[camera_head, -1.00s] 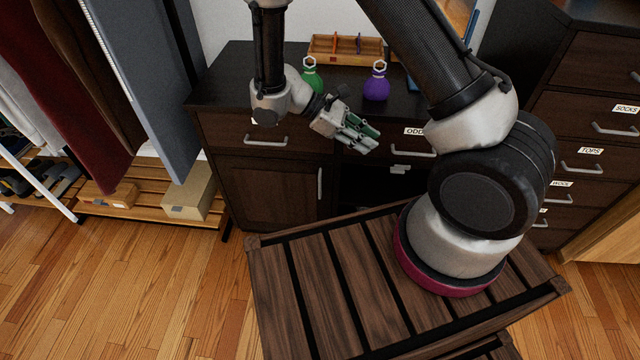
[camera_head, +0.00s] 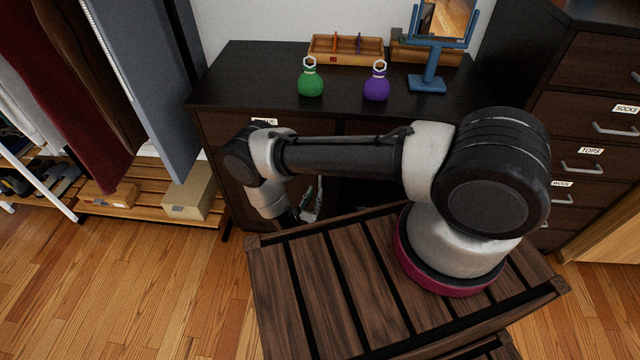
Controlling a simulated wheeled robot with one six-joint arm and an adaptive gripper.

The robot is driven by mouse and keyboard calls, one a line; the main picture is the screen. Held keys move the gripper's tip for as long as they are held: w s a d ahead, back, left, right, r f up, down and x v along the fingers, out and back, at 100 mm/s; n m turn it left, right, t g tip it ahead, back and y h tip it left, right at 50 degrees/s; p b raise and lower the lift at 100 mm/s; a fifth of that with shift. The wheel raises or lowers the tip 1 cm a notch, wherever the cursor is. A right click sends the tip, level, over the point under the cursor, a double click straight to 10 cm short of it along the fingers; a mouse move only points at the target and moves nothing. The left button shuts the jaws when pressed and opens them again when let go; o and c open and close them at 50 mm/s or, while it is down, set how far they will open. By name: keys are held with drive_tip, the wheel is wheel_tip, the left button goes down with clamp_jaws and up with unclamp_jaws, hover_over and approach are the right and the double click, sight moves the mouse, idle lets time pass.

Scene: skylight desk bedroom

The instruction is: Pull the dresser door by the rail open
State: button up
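The dark wood dresser (camera_head: 235,85) stands against the wall, with the clothes rail to its left. Its lower left door (camera_head: 232,205), on the rail side, looks shut; my arm covers much of its front. The door's upright handle is largely hidden behind my arm and fingers. My gripper (camera_head: 312,207) is low in front of the door's right side, where the handle is. Its fingers are small and partly hidden, so I cannot tell whether they are around the handle or touching it.
A green flask (camera_head: 311,82), a purple flask (camera_head: 376,85), a wooden organizer (camera_head: 345,58) and a blue mirror stand (camera_head: 428,84) are on the dresser top. A slatted wooden surface (camera_head: 330,290) lies in front. A cardboard box (camera_head: 188,196) sits on the low rack at left. Floor at lower left is clear.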

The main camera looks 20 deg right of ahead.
drive_tip(key=x, duration=0.6)
drive_tip(key=shift+w+d, duration=0.2)
clamp_jaws()
